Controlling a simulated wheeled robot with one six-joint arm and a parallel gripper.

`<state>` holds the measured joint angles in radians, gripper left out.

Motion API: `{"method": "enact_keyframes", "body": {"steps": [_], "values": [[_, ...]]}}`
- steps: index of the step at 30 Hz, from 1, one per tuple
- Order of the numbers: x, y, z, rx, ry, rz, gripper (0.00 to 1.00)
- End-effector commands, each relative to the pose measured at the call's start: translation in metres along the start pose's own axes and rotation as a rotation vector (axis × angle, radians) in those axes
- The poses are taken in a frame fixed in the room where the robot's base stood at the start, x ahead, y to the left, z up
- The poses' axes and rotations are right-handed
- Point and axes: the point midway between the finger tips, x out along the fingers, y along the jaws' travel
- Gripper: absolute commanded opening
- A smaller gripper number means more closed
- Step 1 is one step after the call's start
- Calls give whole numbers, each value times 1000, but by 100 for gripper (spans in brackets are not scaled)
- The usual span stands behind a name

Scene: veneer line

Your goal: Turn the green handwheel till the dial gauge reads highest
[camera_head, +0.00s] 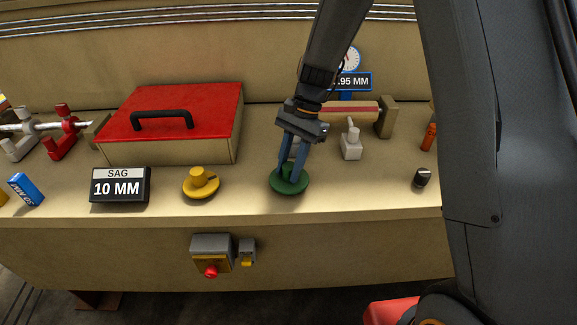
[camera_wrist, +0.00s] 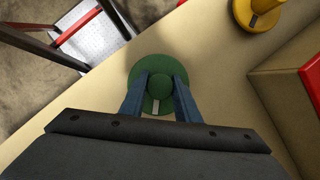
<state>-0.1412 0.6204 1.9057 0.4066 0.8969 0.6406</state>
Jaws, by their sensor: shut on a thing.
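The green handwheel (camera_head: 289,185) lies flat near the front edge of the bench. It also shows in the wrist view (camera_wrist: 158,68), with a pale mark on the rim between my fingers. My gripper (camera_head: 292,174) reaches down from above, its two blue fingers on either side of the wheel's central hub. In the wrist view my gripper (camera_wrist: 160,84) is shut on that hub. The dial gauge (camera_head: 350,59) stands at the back, partly hidden behind my arm; its needle is too small to read. A blue display (camera_head: 356,82) under it shows ".95 MM", its left part covered.
A yellow handwheel (camera_head: 201,183) and a black "SAG 10 MM" sign (camera_head: 120,187) stand to the left. A red-lidded box (camera_head: 175,120) is behind them. A small black knob (camera_head: 422,178) is to the right. A red stop button box (camera_head: 211,258) is on the bench front.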

Motion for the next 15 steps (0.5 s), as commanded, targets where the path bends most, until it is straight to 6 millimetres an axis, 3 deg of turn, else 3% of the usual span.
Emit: {"method": "enact_keyframes", "body": {"steps": [15], "values": [[-1,-1,0,-213,0,88,7]]}}
